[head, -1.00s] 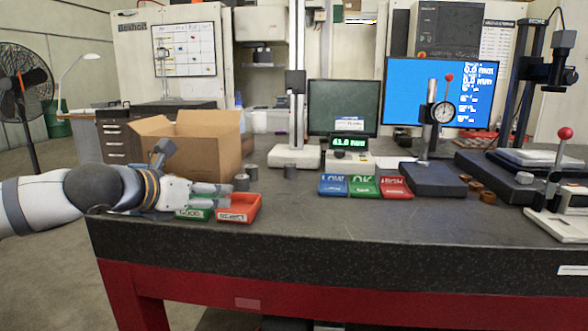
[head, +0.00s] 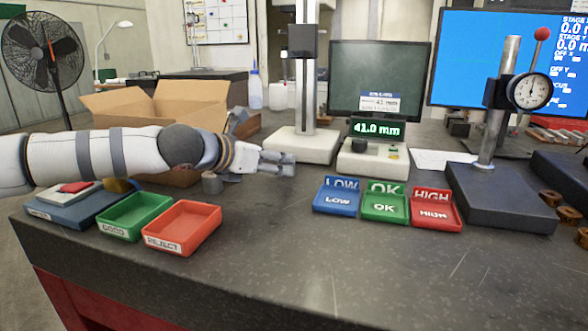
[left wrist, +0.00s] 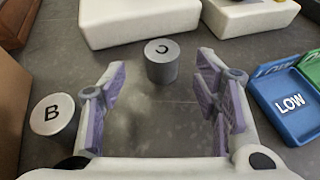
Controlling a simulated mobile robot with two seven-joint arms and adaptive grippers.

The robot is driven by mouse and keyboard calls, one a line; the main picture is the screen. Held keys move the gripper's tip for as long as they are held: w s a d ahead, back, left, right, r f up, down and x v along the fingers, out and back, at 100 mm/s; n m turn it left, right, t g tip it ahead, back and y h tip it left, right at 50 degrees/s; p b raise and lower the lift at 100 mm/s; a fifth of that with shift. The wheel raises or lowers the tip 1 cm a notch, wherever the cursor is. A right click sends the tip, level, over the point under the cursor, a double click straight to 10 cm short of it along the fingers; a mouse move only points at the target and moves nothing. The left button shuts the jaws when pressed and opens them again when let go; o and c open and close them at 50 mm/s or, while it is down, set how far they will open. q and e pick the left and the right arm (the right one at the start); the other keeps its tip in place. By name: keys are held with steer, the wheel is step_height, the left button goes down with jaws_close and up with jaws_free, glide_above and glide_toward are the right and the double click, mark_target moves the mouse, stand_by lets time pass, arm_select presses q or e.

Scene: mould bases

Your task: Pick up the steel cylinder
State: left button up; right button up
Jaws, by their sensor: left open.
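My left gripper (head: 284,163) reaches in from the left above the table and is open and empty. In the left wrist view its two fingers (left wrist: 162,88) are spread apart. A grey steel cylinder marked C (left wrist: 161,64) stands upright just beyond the fingertips, roughly centred between them. A second steel cylinder marked B (left wrist: 53,118) stands outside the left finger. In the head view one grey cylinder (head: 212,183) shows below my wrist, its letter not readable. The C cylinder is hidden in the head view. My right gripper is not in view.
An open cardboard box (head: 160,105) is behind my arm. A white stand base (head: 302,146) and a readout box (head: 373,161) lie beyond the gripper. LOW (head: 337,200), OK (head: 385,206) and HIGH (head: 436,214) trays are to the right. GOOD (head: 135,214) and REJECT (head: 183,228) trays are nearer.

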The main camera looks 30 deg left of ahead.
arm_select(q)
steer(key=b+x, duration=0.1)
steer(key=x, duration=0.4)
steer(key=shift+w+d, duration=0.2)
steer(key=shift+w, duration=0.1)
steer(key=shift+w+r, duration=0.1)
steer(key=shift+w, duration=0.05)
steer(key=shift+r, duration=0.2)
steer(key=shift+c, duration=0.5)
jaws_close()
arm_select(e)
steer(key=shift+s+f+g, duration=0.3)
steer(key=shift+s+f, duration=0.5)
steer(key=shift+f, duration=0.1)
